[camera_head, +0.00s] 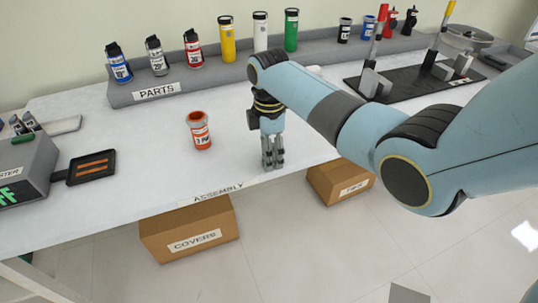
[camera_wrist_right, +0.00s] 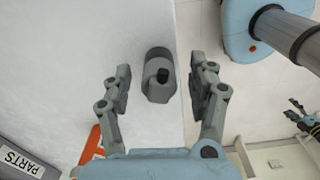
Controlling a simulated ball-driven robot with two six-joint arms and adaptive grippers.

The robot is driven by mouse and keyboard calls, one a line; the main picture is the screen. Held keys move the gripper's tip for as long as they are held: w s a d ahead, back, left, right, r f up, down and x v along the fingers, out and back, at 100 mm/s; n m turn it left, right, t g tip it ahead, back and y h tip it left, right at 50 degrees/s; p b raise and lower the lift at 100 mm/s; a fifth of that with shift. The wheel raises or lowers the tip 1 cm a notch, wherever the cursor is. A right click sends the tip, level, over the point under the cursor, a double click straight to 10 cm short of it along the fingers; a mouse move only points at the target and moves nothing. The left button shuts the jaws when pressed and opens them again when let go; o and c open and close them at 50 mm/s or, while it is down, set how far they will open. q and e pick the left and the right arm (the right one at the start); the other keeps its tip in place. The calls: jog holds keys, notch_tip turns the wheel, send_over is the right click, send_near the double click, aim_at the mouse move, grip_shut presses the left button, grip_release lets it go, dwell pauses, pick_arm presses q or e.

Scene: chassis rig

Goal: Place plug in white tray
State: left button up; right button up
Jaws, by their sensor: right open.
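My right gripper (camera_head: 272,163) points down over the front part of the white bench, right of the orange-rimmed cup. In the right wrist view the right gripper (camera_wrist_right: 163,80) is open, with its fingers apart. A dark grey cylindrical piece with a black tip (camera_wrist_right: 158,75), which looks like the plug, lies between and just beyond the fingertips; contact cannot be told. In the head view I cannot make it out at the fingers. A pale shallow tray (camera_head: 64,126), likely the white tray, lies at the far left. What looks like my left gripper (camera_wrist_right: 297,110) shows small in the wrist view.
The orange-rimmed cup (camera_head: 199,131) stands left of my right gripper. A grey tester box (camera_head: 25,168) and a black tray (camera_head: 91,167) are at left. Several bottles stand on the grey PARTS ledge (camera_head: 210,75). A black fixture board (camera_head: 410,88) is at right.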

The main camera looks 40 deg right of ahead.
jog(key=shift+f, duration=0.55)
jog(key=c, duration=1.2)
grip_shut()
jog(key=shift+r, duration=0.15)
